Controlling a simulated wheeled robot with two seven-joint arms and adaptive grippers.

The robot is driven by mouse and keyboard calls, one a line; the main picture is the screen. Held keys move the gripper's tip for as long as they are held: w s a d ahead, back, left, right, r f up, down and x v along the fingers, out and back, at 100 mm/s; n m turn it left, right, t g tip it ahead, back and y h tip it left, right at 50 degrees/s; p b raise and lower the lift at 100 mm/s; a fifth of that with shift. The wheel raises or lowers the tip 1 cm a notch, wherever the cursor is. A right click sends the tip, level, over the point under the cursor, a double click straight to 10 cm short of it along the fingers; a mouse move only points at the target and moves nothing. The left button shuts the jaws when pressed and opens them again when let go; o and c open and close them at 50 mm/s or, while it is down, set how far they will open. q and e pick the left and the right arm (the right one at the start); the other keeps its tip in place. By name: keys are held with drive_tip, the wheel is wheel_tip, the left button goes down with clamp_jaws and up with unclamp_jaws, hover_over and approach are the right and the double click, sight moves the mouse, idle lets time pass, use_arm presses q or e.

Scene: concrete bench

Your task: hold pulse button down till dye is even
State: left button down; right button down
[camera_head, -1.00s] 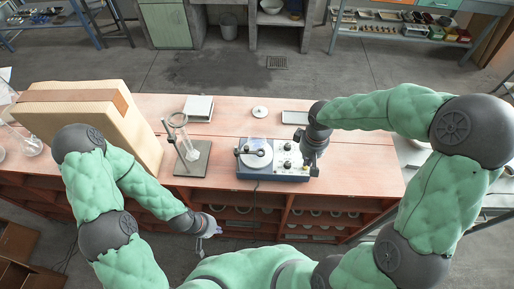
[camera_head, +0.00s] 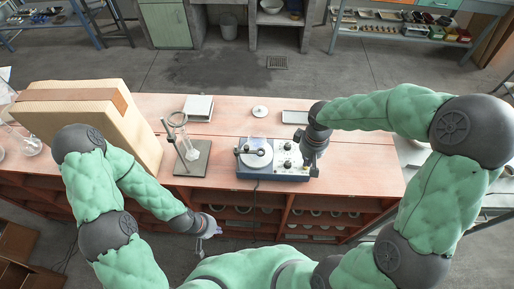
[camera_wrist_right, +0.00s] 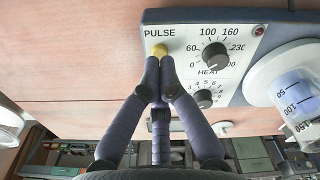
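The stirrer hotplate (camera_head: 272,173) is a blue and white unit on the bench, with a round white top plate (camera_head: 257,158). In the right wrist view its yellow pulse button (camera_wrist_right: 159,50) sits beside the HEAT dial (camera_wrist_right: 214,55). My right gripper (camera_wrist_right: 160,60) is shut, its fingertips together at the button and partly covering it. I cannot tell how far the button is pressed. A clear graduated beaker (camera_wrist_right: 297,96) stands on the plate, its contents tinted blue; whether the tint is even is unclear. My left gripper (camera_head: 209,229) hangs low before the bench, its fingers too small to judge.
A stand with glassware (camera_head: 188,150) is left of the hotplate. A large tan box (camera_head: 90,120) stands further left. A white box (camera_head: 198,107), a small white disc (camera_head: 260,111) and a tray (camera_head: 295,117) lie behind. The bench right of my right gripper is clear.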

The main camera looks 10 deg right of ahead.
drive_tip(key=shift+f+b, duration=0.75)
drive_tip(key=shift+f, duration=0.25)
drive_tip(key=shift+r, duration=0.1)
idle(3.0)
drive_tip(key=shift+r+p, duration=2.45)
drive_tip(key=shift+r, duration=0.6)
